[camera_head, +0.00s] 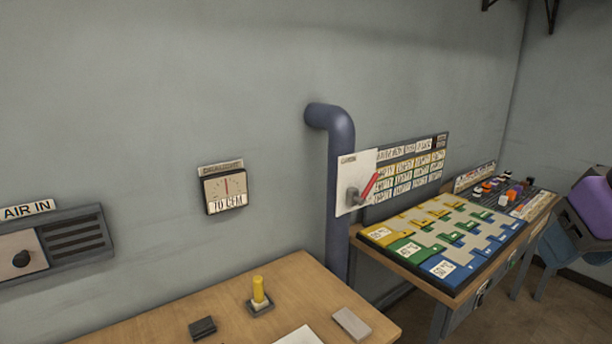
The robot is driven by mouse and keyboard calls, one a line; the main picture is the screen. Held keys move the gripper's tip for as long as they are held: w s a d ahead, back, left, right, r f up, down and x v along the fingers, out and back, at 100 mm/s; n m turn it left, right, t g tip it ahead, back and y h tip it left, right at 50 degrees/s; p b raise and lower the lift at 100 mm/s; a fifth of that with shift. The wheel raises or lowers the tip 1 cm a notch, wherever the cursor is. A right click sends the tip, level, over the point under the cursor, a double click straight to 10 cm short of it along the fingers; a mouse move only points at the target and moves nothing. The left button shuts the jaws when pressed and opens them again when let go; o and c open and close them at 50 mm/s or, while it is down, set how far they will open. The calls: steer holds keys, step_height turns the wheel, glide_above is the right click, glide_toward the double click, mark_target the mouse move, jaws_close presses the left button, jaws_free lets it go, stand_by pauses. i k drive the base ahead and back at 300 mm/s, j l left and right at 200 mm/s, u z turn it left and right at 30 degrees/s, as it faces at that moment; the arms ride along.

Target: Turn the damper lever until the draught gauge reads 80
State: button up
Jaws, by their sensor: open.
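The damper lever (369,187) has a red handle and is mounted on a white plate (349,168) by the blue pipe. Its handle slants up and to the right from a grey pivot. The draught gauge (226,187) hangs on the wall left of the pipe. Its red needle stands close to upright, and the lettering below appears to read 70 CFM, though it is small. My gripper is not in view.
A blue pipe (337,130) runs down the wall behind the plate. A wooden table (215,303) in front holds a yellow peg (258,290) and small blocks. A second table with a coloured board (440,243) stands right of the lever. An AIR IN vent (75,238) is at left.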

mark_target(361, 200)
steer(key=i+l, duration=0.9)
steer(key=l, duration=0.2)
steer(key=u, duration=0.05)
